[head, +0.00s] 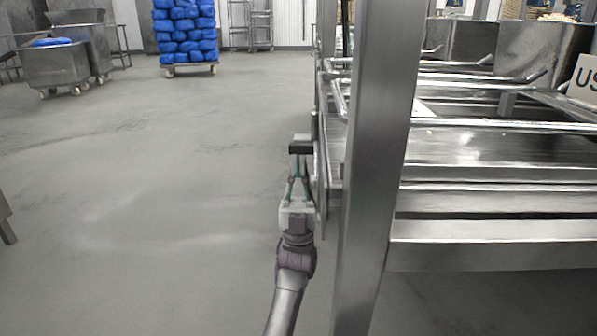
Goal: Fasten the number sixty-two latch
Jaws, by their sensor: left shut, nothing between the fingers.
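My left gripper (299,160) is shut at the left side of the steel machine frame. Its fingers point away from me, with nothing seen between them. A small dark block with a light top (300,146) is right at the fingertips, beside a flat steel side plate (321,175). I cannot tell whether the fingers touch this block. No number sixty-two can be read, so I cannot tell whether the block is the latch or how the latch stands. My right gripper is not in view.
A thick steel post (376,150) stands right of my left arm and hides part of the machine. Steel rails (500,230) and bent bars extend right. Open floor (150,190) lies left. A stack of blue bags (185,32) and steel carts (58,66) stand far back.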

